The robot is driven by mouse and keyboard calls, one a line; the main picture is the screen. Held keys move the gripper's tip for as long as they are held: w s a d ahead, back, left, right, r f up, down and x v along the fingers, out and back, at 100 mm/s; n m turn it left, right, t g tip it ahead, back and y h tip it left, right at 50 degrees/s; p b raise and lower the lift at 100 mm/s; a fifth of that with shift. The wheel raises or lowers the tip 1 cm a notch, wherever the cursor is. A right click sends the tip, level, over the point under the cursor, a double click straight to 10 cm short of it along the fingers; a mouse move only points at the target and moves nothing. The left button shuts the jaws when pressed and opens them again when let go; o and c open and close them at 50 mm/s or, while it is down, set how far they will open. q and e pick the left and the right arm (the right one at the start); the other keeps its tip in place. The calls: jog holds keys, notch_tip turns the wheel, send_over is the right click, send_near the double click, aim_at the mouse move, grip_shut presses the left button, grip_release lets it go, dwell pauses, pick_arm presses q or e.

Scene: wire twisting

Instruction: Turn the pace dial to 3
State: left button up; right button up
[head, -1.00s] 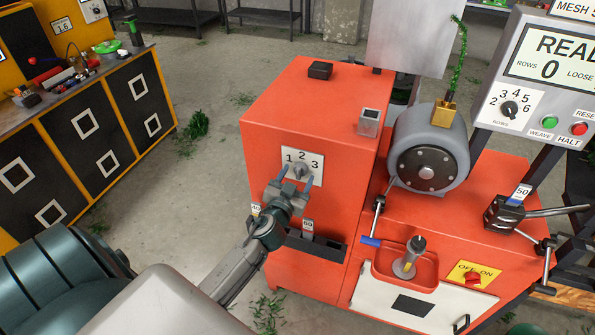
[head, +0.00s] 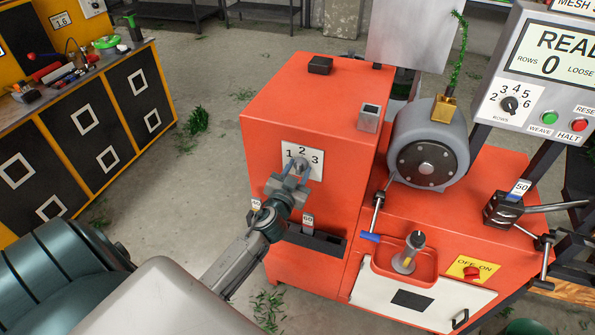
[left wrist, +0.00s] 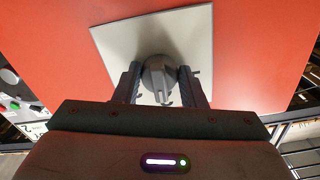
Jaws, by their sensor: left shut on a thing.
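The pace dial (head: 300,164) is a small grey knob on a white plate marked 1, 2 and 3 (head: 317,160), on the front of the orange machine (head: 270,140). My left gripper (head: 299,171) is at the plate with its fingers shut on the dial, one on each side. In the left wrist view the round grey knob (left wrist: 157,74) sits between the two fingers (left wrist: 159,80), against the white plate (left wrist: 112,45). The fingers partly hide the dial in the head view, so I cannot tell which number it points to. My right gripper is not in view.
Below the dial a dark tray (head: 318,243) with small labelled parts sticks out. A grey motor drum (head: 430,150) and a control panel (head: 548,75) stand to the right. A workbench (head: 90,110) is at the left; the floor between is mostly clear.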

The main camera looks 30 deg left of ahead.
pick_arm(q)
jog(key=m, duration=0.5)
jog(key=shift+a+m, duration=0.1)
jog(key=shift+m, duration=0.2)
jog(key=m, duration=0.5)
jog(key=shift+r+m+p, duration=0.1)
jog(key=shift+m+p, duration=0.2)
dwell(0.3)
jog(key=o, duration=1)
jog(key=shift+s, duration=0.1)
jog(key=b+v, duration=0.4)
jog(key=v, duration=0.6)
jog(key=shift+s, duration=0.3)
